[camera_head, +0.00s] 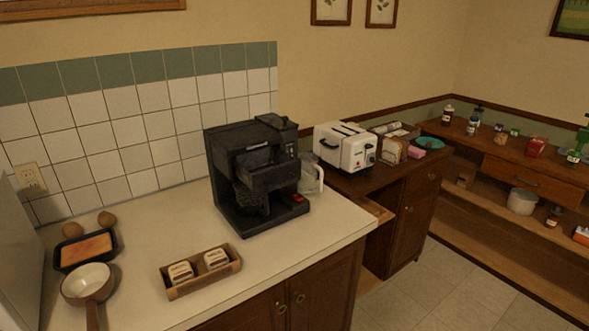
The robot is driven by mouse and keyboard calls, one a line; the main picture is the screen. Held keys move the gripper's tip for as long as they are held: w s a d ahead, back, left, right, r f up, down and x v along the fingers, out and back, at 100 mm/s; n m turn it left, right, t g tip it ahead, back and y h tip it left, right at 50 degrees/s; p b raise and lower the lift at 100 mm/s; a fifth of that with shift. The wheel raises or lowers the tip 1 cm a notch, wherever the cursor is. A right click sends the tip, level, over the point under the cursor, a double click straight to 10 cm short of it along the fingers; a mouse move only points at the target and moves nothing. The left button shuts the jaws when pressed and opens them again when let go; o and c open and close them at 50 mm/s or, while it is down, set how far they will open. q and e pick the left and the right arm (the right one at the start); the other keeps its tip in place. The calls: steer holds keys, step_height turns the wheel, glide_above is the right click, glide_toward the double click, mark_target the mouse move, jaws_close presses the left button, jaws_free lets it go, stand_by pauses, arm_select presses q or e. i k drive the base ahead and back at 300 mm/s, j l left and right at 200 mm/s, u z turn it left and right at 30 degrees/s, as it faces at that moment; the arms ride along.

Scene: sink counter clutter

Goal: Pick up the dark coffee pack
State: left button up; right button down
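Two small packs with pale faces and dark markings, the left pack (180,272) and the right pack (216,258), sit side by side in a shallow wooden tray (205,286) on the pale counter. The print is too small to read, so I cannot tell whether either is the dark coffee pack. A black coffee machine (240,150) stands behind the tray, to its right, with a red switch on its base. Neither of my grippers is in view.
A saucepan (88,281), a dark dish (65,258) and two brown round things are at the counter's left. A glass jug (312,175) stands beside the machine, a white toaster (345,147) farther right. The counter (155,225) between dish and machine is clear.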

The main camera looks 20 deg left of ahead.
mark_target(180, 272)
steer(key=u, duration=1.35)
